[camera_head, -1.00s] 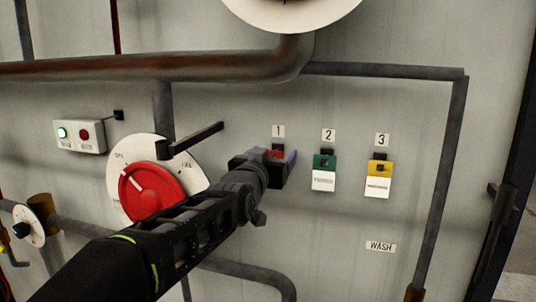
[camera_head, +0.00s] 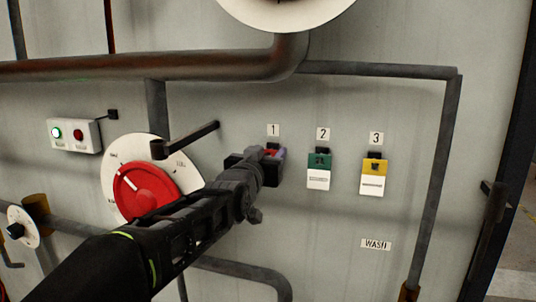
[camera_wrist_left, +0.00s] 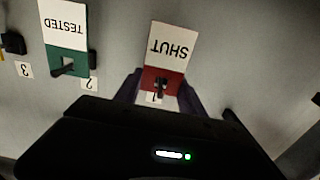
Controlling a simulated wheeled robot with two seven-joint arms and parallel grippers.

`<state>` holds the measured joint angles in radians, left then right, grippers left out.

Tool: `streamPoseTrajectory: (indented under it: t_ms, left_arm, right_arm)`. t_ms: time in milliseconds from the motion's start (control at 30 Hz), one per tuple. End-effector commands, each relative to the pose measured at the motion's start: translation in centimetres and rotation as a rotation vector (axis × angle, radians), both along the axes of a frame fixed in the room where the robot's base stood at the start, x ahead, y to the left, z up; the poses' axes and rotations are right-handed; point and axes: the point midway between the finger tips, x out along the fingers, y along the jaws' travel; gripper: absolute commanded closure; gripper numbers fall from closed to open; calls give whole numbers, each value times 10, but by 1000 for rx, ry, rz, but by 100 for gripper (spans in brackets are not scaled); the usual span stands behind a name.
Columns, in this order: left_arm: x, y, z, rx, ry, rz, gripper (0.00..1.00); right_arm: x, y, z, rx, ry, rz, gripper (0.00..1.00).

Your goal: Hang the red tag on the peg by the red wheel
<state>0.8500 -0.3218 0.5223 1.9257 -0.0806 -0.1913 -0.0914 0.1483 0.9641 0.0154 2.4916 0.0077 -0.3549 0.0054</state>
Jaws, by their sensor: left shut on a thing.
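The red tag (camera_head: 270,152) hangs at hook 1, mostly hidden by my left gripper (camera_head: 273,160) in the head view. In the left wrist view the red tag (camera_wrist_left: 167,40) appears upside down, with a white part reading SHUT and a dark hook through its red end. My left gripper's purple fingers (camera_wrist_left: 160,92) are shut on the red end from both sides. The red wheel (camera_head: 146,188) sits on a white dial at left. The dark peg (camera_head: 195,138) sticks out from the wall at the dial's upper right. My right gripper is not in view.
A green tag (camera_head: 319,172) hangs at hook 2 and a yellow tag (camera_head: 374,177) at hook 3. A thick pipe (camera_head: 150,67) crosses above, and a thinner pipe (camera_head: 438,180) drops at right. A switch box (camera_head: 74,135) is at left.

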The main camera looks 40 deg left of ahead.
Motion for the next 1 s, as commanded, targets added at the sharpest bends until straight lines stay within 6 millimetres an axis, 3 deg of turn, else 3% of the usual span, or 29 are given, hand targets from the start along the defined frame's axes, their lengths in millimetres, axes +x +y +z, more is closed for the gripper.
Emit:
streamPoseTrajectory:
  t_ms: [133, 167, 467, 633, 1000]
  left_arm:
    - [0, 0, 0, 0, 0, 0, 92]
    - [0, 0, 0, 0, 0, 0, 51]
    - [0, 0, 0, 0, 0, 0, 28]
    - [0, 0, 0, 0, 0, 0, 29]
    - [0, 0, 0, 0, 0, 0, 59]
  right_arm:
    - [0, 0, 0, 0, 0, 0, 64]
    - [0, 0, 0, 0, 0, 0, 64]
    - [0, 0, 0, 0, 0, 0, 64]
    - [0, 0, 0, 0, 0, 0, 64]
    - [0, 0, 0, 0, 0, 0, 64]
